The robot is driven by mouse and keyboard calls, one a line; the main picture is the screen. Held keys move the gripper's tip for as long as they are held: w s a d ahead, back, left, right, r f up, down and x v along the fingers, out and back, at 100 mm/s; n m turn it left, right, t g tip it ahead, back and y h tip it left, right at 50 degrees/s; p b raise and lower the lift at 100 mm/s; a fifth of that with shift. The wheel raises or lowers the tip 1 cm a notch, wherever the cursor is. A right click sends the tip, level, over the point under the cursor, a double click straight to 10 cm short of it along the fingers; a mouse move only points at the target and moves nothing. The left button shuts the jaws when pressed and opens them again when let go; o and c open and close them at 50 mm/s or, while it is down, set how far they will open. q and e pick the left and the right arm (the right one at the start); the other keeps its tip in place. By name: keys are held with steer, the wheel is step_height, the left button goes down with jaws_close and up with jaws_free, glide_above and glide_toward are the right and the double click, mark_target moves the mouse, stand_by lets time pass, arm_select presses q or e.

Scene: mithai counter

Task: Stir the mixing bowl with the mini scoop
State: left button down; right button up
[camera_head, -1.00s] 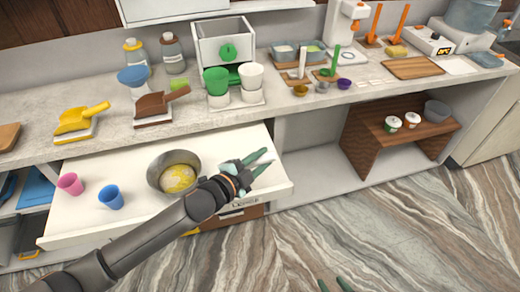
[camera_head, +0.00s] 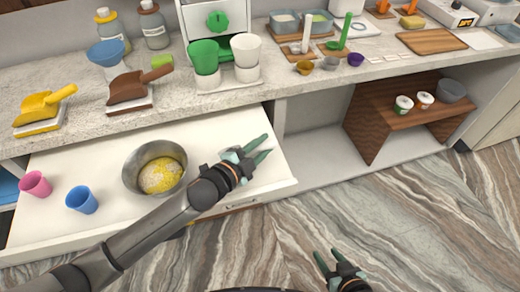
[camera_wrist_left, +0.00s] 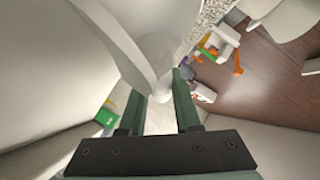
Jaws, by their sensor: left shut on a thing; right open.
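The grey metal mixing bowl (camera_head: 133,172) stands in the open white drawer, with a yellow mass (camera_head: 161,175) inside it. My left gripper (camera_head: 267,147) is over the right part of the drawer, to the right of the bowl and apart from it. In the left wrist view, its fingers (camera_wrist_left: 160,82) are shut on a smooth white thing (camera_wrist_left: 125,55). I cannot tell whether this is the mini scoop. My right gripper (camera_head: 326,252) is open and empty, low over the floor. A yellow scoop (camera_head: 45,104) and a brown scoop (camera_head: 135,88) lie on the counter.
A pink cup (camera_head: 36,184) and a blue cup (camera_head: 82,200) stand in the drawer left of the bowl. The counter (camera_head: 180,110) above holds bottles, green and white cups and small measuring cups. A wooden shelf (camera_head: 370,130) stands at right; the floor is clear.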

arm_select(q)
steer(key=shift+s+d+f+b, duration=0.1)
steer(key=shift+f+b, duration=0.25)
steer(key=shift+f, duration=0.45)
steer(key=shift+a, duration=0.2)
steer(key=shift+d, duration=0.1)
arm_select(e)
steer(key=shift+w+a+f, duration=0.4)
steer(key=shift+w+f, duration=0.05)
steer(key=shift+f, duration=0.25)
arm_select(q)
steer(key=shift+f, duration=0.1)
steer(key=c, duration=0.6)
jaws_free()
steer(key=shift+f, duration=0.1)
arm_select(e)
steer(key=shift+f, duration=0.1)
